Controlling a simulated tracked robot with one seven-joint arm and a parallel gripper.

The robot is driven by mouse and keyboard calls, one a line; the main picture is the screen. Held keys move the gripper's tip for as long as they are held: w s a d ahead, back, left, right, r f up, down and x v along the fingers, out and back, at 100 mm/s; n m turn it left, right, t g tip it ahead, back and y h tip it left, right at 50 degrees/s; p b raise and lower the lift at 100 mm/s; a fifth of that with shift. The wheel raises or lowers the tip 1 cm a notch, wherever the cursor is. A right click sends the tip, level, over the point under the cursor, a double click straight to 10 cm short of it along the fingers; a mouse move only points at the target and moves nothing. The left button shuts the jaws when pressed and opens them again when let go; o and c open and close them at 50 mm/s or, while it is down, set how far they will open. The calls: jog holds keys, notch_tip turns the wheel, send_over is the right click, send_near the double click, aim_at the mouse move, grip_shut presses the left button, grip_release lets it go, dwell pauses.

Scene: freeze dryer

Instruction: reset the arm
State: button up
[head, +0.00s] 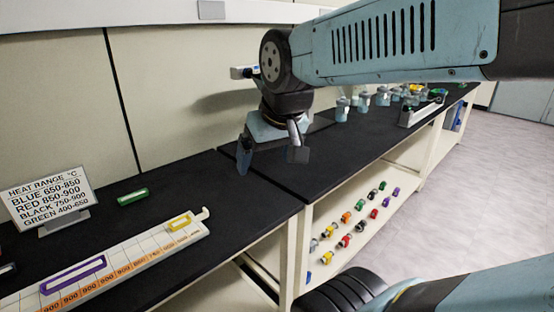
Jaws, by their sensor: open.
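My gripper (271,156) shows in the head view at the end of my blue-grey arm. It points down over the black worktop (330,160), near the seam between two bench sections. Its two dark fingers are spread apart with nothing between them. I cannot tell exactly how high the fingertips are above the worktop. My arm reaches in from the upper right and bends down at the wrist joint.
A numbered white rack (125,258) holds purple (72,275) and yellow (180,222) frames. Several small flasks (363,98) stand behind my gripper. Coloured parts (346,218) lie on the lower shelf.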

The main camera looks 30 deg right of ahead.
jog(key=shift+s+d, duration=0.25)
jog(key=shift+s, duration=0.3)
jog(key=shift+s+d, duration=0.2)
jog(key=shift+s, duration=0.35)
dwell(0.5)
